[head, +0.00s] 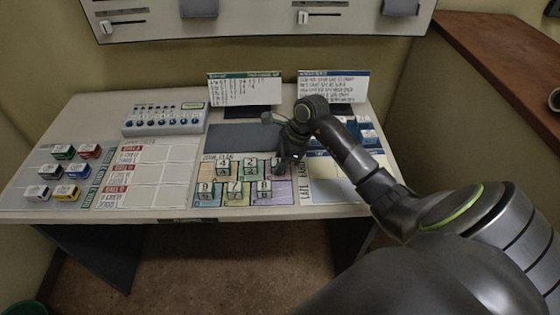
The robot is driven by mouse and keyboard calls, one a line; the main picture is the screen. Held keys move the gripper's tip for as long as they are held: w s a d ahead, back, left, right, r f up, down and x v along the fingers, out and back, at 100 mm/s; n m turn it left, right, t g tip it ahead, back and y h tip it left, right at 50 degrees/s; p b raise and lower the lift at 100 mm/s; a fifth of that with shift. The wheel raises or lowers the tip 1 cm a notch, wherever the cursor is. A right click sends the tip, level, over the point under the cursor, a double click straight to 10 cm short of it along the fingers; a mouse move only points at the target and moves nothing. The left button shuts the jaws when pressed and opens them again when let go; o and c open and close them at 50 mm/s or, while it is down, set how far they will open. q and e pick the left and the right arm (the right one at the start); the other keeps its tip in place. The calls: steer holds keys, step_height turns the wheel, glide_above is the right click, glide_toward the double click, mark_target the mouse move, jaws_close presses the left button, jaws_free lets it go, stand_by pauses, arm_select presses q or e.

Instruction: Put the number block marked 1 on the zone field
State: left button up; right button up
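My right gripper (286,163) reaches down over the right edge of the coloured zone sheet (220,200) on the desk. Its fingers are small and dark, and I cannot tell whether they are open or hold anything. Several pale number blocks stand on the sheet; I read 4 (223,167), 2 (250,168), 9 (206,190), 7 (235,190) and 8 (264,188). I cannot make out a block marked 1; the gripper covers part of that area. I cannot tell which printed area is the zone field. My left gripper is not in view.
Coloured blocks (66,193) stand at the desk's left, beside a red-and-white form (150,180). Behind are a button box (165,118), a dark pad (243,138) and two upright cards (245,90). My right arm crosses the desk's right side.

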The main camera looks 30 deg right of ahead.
steer(key=o, duration=0.5)
steer(key=shift+c, duration=0.2)
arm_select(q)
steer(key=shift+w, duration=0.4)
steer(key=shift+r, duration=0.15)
arm_select(e)
steer(key=shift+r, duration=0.15)
steer(key=shift+r+p, duration=0.15)
steer(key=shift+p, duration=0.25)
arm_select(q)
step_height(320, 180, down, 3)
steer(key=b, duration=0.3)
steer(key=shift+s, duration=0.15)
arm_select(e)
steer(key=v, duration=1.1)
steer(key=shift+d+r, duration=0.15)
steer(key=shift+r, duration=0.2)
steer(key=shift+s, duration=0.1)
